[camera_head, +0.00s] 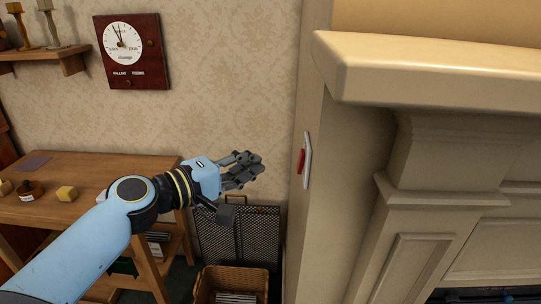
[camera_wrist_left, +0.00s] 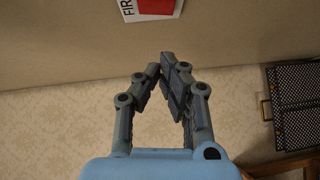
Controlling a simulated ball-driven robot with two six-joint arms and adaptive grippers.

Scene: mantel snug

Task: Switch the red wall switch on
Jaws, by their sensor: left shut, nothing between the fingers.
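The red wall switch (camera_head: 301,161) sits on a white plate (camera_head: 308,160) on the side face of the mantel's pillar, to the right of my left gripper in the head view. My left gripper (camera_head: 258,168) is shut and empty, apart from the switch, with its fingers pointing toward that face. In the left wrist view the red switch (camera_wrist_left: 160,6) and its white plate (camera_wrist_left: 128,10), with part of the lettering "FIR", are cut off by the top edge, beyond the shut fingertips (camera_wrist_left: 165,62). I cannot tell the switch's position. My right gripper is not in view.
The cream mantel shelf (camera_head: 440,75) juts out above and right of the switch. A wooden table (camera_head: 100,165) with small items stands at left. A black mesh screen (camera_head: 240,235) and a wicker basket (camera_head: 235,283) are below my gripper. A clock (camera_head: 128,50) hangs behind.

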